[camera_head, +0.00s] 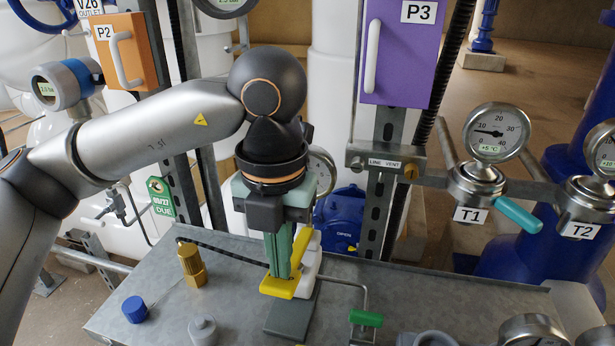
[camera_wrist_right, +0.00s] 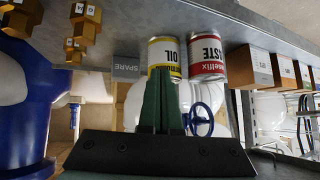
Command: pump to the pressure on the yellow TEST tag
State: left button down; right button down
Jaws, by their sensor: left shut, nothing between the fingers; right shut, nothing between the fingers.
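A small hand pump with a white body (camera_head: 309,262) and a yellow lever (camera_head: 280,288) stands on a dark grey plate (camera_head: 290,317) on the metal bench. My left gripper (camera_head: 283,268) points down at it, green fingers shut and empty. The fingertips overlap the yellow lever in the picture; whether they touch it I cannot tell. A round gauge (camera_head: 323,172) behind my left gripper is partly hidden, its reading not legible. I see no yellow TEST tag. My right gripper (camera_wrist_right: 164,85) is shut and empty in the right wrist view, with its tips in front of an oil can (camera_wrist_right: 163,54).
The bench (camera_head: 205,270) carries a brass fitting (camera_head: 191,263), a blue cap (camera_head: 135,309), a grey fitting (camera_head: 203,330) and a green-handled valve (camera_head: 366,318). Gauges T1 (camera_head: 496,132) and T2 (camera_head: 604,150) stand right. A paste tin (camera_wrist_right: 206,57) is beside the oil can.

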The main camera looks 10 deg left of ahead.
pick_arm(q)
jog(key=shift+r, duration=0.7)
pick_arm(e)
jog(key=shift+r, duration=0.55)
jog(key=shift+w, duration=0.1)
jog(key=shift+d+f, duration=0.1)
jog(key=shift+f, duration=0.05)
